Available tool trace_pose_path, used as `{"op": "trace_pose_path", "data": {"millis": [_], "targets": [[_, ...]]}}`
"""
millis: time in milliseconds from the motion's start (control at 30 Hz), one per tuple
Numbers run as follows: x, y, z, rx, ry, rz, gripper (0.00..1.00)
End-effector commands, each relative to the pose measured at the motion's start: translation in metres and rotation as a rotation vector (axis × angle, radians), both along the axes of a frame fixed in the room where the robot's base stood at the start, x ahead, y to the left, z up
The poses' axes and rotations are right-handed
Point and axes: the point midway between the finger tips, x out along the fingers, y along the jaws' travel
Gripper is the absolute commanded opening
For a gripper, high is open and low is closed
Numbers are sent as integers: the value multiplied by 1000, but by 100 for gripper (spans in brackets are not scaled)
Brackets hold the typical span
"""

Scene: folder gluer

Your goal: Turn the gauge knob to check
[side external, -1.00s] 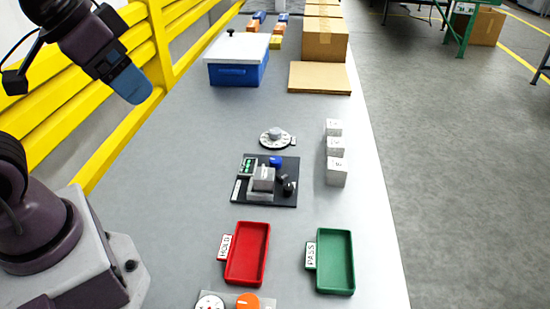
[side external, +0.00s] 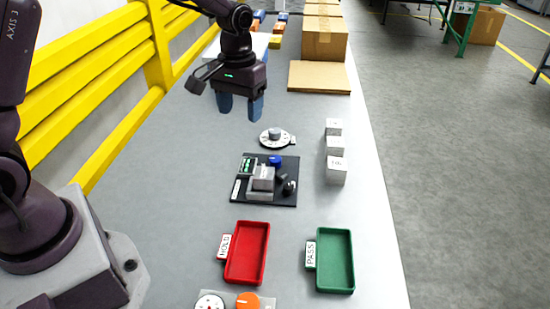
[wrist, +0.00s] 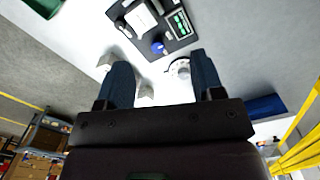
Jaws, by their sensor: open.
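A round white dial with a grey knob (side external: 274,134) lies on the table; in the wrist view the dial (wrist: 178,68) is partly hidden by a finger. In front of it is a black gauge board (side external: 286,200) with a grey block, a green-lit display, a blue knob (side external: 275,161) and a black knob (side external: 289,187). The board also shows in the wrist view (wrist: 184,43). An orange knob (side external: 248,300) and a second white dial are at the bottom edge. Which knob is the gauge knob is unclear. My gripper (side external: 241,108) is open, empty, pointing down, above and behind-left of the grey-knob dial.
Three white blocks (side external: 336,170) stand in a row to the right. A red tray (side external: 233,278) marked HOLD and a green tray (side external: 352,285) marked PASS lie in front. Flat cardboard (side external: 320,77) and boxes (side external: 325,40) are behind. A yellow rail (side external: 90,90) runs along the left.

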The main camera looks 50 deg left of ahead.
Motion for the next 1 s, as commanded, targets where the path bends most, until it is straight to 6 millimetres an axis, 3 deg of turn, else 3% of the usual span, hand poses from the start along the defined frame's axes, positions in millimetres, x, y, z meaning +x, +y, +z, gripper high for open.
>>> {"op": "trace_pose_path", "data": {"millis": [33,100,233,300,400,667,1000], "targets": [[14,4,-20,-4,23,50,61],[33,8,-43,-5,40,127,61],[62,15,-75,-7,44,267,61],[79,17,-82,-7,26,346,61],[99,19,-67,-10,-33,450,61],[99,19,-80,-10,-27,532,61],[99,17,-147,-10,-26,529,61]]}}
